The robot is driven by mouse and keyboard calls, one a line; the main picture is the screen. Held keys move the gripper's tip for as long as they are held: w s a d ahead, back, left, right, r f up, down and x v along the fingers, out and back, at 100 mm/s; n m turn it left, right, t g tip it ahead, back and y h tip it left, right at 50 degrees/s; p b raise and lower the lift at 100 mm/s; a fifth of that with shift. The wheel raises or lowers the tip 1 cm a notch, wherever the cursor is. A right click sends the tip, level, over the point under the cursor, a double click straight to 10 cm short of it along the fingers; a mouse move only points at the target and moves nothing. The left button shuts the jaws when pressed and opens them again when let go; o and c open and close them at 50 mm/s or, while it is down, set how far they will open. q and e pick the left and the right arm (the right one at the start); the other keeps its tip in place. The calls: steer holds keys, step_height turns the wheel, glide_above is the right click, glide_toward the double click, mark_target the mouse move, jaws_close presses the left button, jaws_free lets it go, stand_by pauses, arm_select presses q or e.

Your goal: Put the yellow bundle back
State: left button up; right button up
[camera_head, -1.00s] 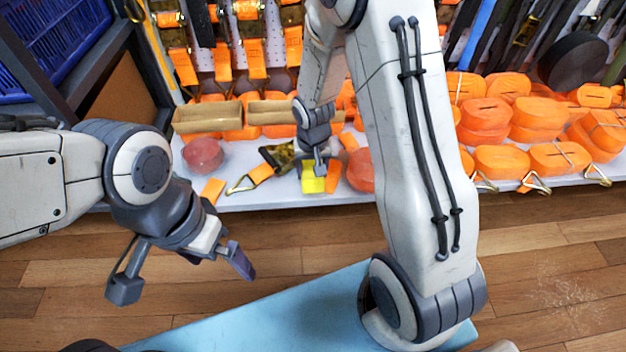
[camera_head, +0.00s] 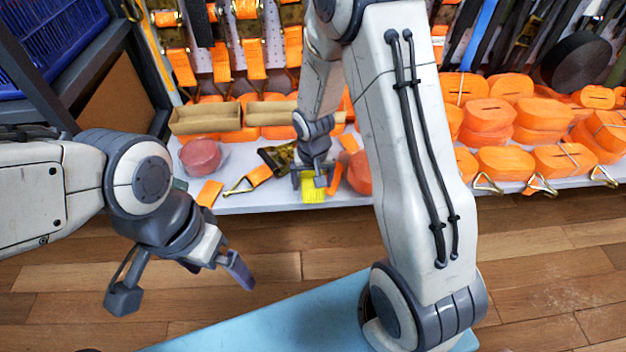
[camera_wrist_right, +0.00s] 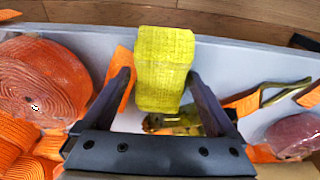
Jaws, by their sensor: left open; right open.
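The yellow bundle (camera_head: 314,189) is at the front edge of the white shelf (camera_head: 262,201). In the right wrist view the yellow bundle (camera_wrist_right: 164,66) is between the fingers of my right gripper (camera_wrist_right: 163,88), with a gap showing at each side. In the head view my right gripper (camera_head: 314,178) is just above and behind the bundle, partly covering it. My left gripper (camera_head: 182,282) is open and empty, in front of the shelf over the wooden floor.
An orange strap with a metal hook (camera_head: 250,179) lies left of the bundle. A reddish roll (camera_head: 200,156) and open cardboard boxes (camera_head: 205,119) are behind it. Several orange strap bundles (camera_head: 503,161) fill the shelf at right. A blue surface (camera_head: 290,318) is below.

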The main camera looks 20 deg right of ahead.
step_height(320, 180, up, 12)
steer(key=s+p, duration=0.1)
steer(key=p, duration=0.6)
steer(key=shift+s+a, duration=0.25)
steer(key=shift+s, duration=0.1)
